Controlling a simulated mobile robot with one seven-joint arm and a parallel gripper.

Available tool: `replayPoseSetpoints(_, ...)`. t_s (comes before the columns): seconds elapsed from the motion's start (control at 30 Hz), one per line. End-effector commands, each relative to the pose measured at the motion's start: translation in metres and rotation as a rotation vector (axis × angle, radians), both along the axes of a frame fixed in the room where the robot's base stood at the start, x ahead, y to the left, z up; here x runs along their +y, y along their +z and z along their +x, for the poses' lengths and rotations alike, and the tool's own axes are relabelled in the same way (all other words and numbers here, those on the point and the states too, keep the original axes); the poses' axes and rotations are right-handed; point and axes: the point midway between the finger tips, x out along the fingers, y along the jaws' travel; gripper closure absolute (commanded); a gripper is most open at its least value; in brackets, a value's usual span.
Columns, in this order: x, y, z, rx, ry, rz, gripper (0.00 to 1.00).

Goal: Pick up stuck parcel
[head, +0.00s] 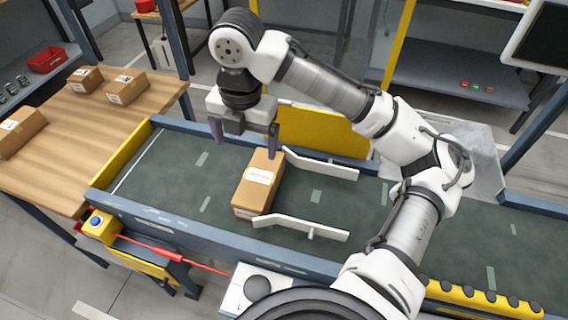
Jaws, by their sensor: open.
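A brown cardboard parcel (259,182) with a white label lies on the dark green conveyor belt (180,165). Its right side sits at the left ends of two white guide rails, the far rail (322,165) and the near rail (300,229). I cannot tell whether it touches them. My gripper (246,148) points down over the belt at the parcel's far end, its jaws apart. One finger is left of the parcel and the other shows near its far right corner. Nothing is held between them.
A wooden table (75,130) at left holds several boxes. A yellow panel (325,130) stands behind the belt. Blue side rails (200,226) edge the conveyor. A yellow button box (101,226) and red cord are at the near side. The belt left of the parcel is clear.

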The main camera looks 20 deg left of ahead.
Motion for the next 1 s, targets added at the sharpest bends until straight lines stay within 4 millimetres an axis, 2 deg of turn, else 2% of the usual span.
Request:
replayPoseSetpoints(0.03, -0.008, 0.000, 0.001, 0.008, 0.007, -0.031, 0.11)
replayPoseSetpoints(0.17, -0.017, -0.007, 0.000, 0.024, 0.017, -0.061, 0.11)
replayPoseSetpoints(0.5, -0.016, -0.070, 0.000, 0.025, 0.015, -0.057, 0.11)
replayPoseSetpoints(0.77, -0.016, -0.089, 0.000, 0.021, 0.016, -0.056, 0.11)
replayPoseSetpoints(1.0, -0.015, -0.120, -0.003, 0.023, 0.015, -0.056, 0.11)
